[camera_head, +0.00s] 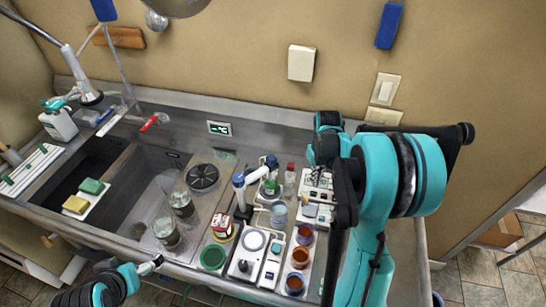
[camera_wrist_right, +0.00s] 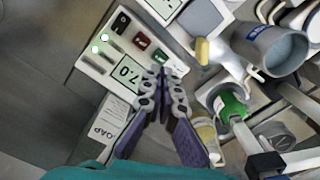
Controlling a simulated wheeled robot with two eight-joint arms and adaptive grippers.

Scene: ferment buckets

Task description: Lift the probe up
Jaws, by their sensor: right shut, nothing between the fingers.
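My right gripper (camera_wrist_right: 162,74) is shut and empty in the right wrist view, its fingertips together over the edge of a white meter (camera_wrist_right: 100,62) with a small display and red and green buttons. In the head view the right gripper (camera_head: 319,172) hangs above the bench equipment, partly hidden by my arm. I cannot surely pick out the probe. A slim rod (camera_wrist_right: 262,143) stands by a green-filled vessel (camera_wrist_right: 230,101), right of the fingers and apart from them. A yellow-tipped piece (camera_wrist_right: 202,51) is also near. My left gripper (camera_head: 150,265) is low by the bench's front edge, its opening unclear.
A blue-and-white stand (camera_head: 240,183) rises beside the gripper area. Several jars (camera_head: 301,257) line the bench front. A clear beaker (camera_head: 279,212) stands between them and the stand. Two glass vessels (camera_head: 167,233) stand by the sink (camera_head: 140,190).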

